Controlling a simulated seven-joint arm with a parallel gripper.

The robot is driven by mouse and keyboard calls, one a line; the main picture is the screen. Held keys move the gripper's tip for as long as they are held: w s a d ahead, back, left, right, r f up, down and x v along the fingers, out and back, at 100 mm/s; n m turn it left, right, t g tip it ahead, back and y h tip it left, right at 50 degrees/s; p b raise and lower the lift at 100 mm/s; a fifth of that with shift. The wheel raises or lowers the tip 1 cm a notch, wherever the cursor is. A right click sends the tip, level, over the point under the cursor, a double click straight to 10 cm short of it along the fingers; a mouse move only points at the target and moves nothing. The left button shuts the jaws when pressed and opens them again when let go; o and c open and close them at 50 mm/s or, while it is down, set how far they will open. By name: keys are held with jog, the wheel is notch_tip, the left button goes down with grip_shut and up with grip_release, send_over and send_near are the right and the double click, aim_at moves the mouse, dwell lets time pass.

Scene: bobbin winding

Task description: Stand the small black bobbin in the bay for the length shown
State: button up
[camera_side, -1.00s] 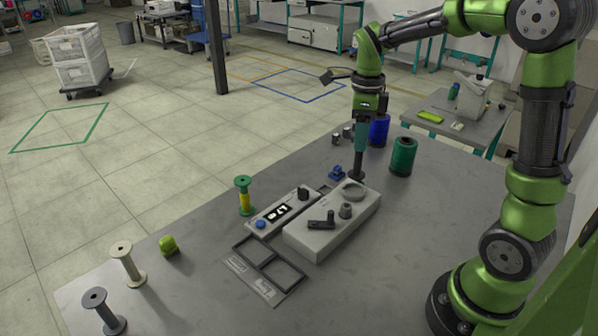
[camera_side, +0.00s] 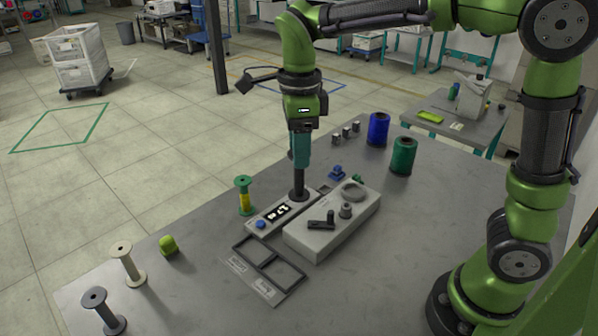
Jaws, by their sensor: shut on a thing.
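My gripper (camera_side: 299,180) points straight down near the middle of the table. It is shut on a small dark piece, which appears to be the small black bobbin (camera_side: 298,195). The fingers cover most of it. In the picture it overlaps the far end of a grey box with a lit display (camera_side: 278,211); I cannot tell whether it touches the box or hangs above it. The digits are too small to read. The dark frame with two bays (camera_side: 264,262) lies flat in front of the boxes, both bays empty, with a label strip along its near edge.
A larger grey box (camera_side: 325,238) with a dark lever stands right of the display box. A green-and-yellow spool (camera_side: 244,195), a cream spool (camera_side: 128,264) and a grey spool (camera_side: 102,311) stand to the left. Blue (camera_side: 377,130) and green (camera_side: 403,156) thread spools stand behind.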

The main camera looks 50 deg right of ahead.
jog(key=s+a+n, duration=0.2)
jog(key=s+a, duration=0.1)
jog(key=a, duration=0.5)
notch_tip(320, 180, down, 13)
jog(key=shift+w+r, duration=0.15)
jog(key=shift+w, duration=0.05)
jog(key=shift+a+f, duration=0.1)
jog(key=shift+f, duration=0.4)
dwell(1.3)
jog(key=shift+f, duration=0.35)
jog(key=o, duration=0.9)
